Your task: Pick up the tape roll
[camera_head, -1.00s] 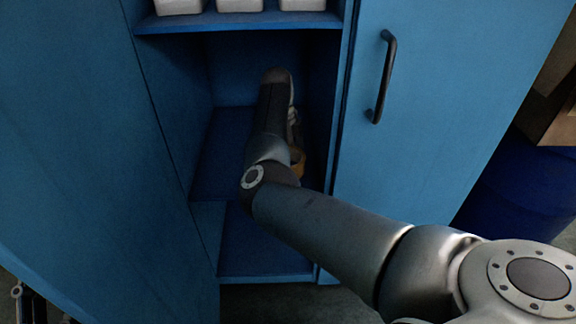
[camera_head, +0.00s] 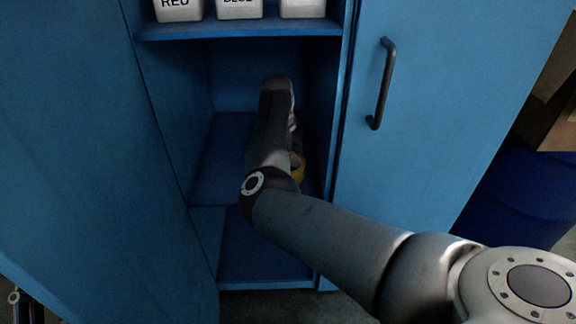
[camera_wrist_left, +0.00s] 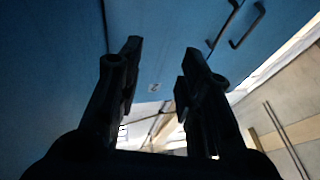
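The tape roll is probably the yellow-orange thing (camera_head: 298,168) partly showing in the cabinet's lower compartment in the head view, at the right edge of my right arm's wrist. The arm covers most of it. My right arm reaches into the compartment from the right. Only a small grey part of what is likely my right gripper (camera_head: 294,135) shows beside the arm, close to the yellow thing. Its fingers are hidden, so I cannot tell whether it holds anything. My left gripper (camera_wrist_left: 162,50) is open and empty in the left wrist view, its fingers apart in front of blue panels.
The blue cabinet has a shelf (camera_head: 240,29) above my right arm, bearing white labelled containers (camera_head: 239,8). An open panel (camera_head: 80,150) stands left. A blue barrel (camera_head: 520,195) is at far right.

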